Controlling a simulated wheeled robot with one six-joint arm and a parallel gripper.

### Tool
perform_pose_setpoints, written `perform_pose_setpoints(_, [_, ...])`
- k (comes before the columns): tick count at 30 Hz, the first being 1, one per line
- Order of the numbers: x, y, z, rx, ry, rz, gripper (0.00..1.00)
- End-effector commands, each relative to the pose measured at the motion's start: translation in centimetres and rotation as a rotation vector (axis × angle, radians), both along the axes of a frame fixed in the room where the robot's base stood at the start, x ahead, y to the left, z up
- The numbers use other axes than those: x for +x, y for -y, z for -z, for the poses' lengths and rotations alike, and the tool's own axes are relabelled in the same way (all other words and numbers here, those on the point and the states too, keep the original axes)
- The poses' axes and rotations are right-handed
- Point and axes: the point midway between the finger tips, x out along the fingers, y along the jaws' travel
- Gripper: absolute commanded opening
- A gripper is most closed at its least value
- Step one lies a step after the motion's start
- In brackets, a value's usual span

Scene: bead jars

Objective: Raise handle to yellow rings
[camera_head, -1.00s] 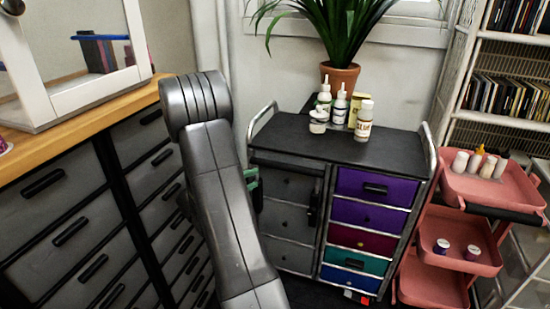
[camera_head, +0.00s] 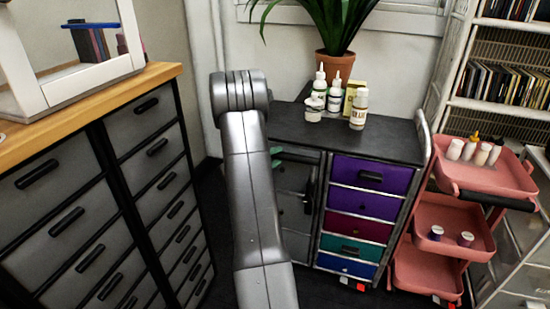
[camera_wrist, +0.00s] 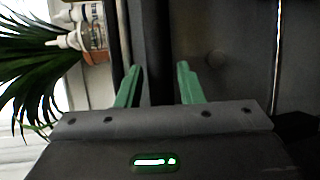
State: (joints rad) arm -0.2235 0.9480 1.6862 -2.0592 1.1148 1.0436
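My gripper (camera_wrist: 160,88) has two green fingers, set apart with a gap between them. A dark bar (camera_wrist: 160,50) of the cart front shows beyond and between the fingers. I cannot tell whether either finger touches it. In the head view my arm hides most of the gripper; a bit of green shows beside the arm at the cart's left part. A dark upright handle (camera_head: 309,198) shows on the cart's grey left front. I cannot make out any yellow rings.
The black-topped cart (camera_head: 395,138) carries bottles (camera_head: 358,108) and a potted plant (camera_head: 335,66) stands behind. Its right column has coloured drawers (camera_head: 366,203). A pink trolley (camera_head: 480,180) stands at right, a wooden-topped grey drawer unit (camera_head: 100,110) at left.

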Motion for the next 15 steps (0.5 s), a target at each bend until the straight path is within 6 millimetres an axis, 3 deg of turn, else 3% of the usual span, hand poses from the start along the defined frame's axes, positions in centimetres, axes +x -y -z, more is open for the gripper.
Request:
perform_pose_setpoints(5, [0.00, -0.01, 0.00, 0.000, 0.000, 0.000, 0.34])
perform_pose_setpoints(10, [-0.02, -0.03, 0.00, 0.000, 0.000, 0.000, 0.03])
perform_pose_setpoints(15, [-0.02, -0.04, -0.08, 0.000, 0.000, 0.000, 0.00])
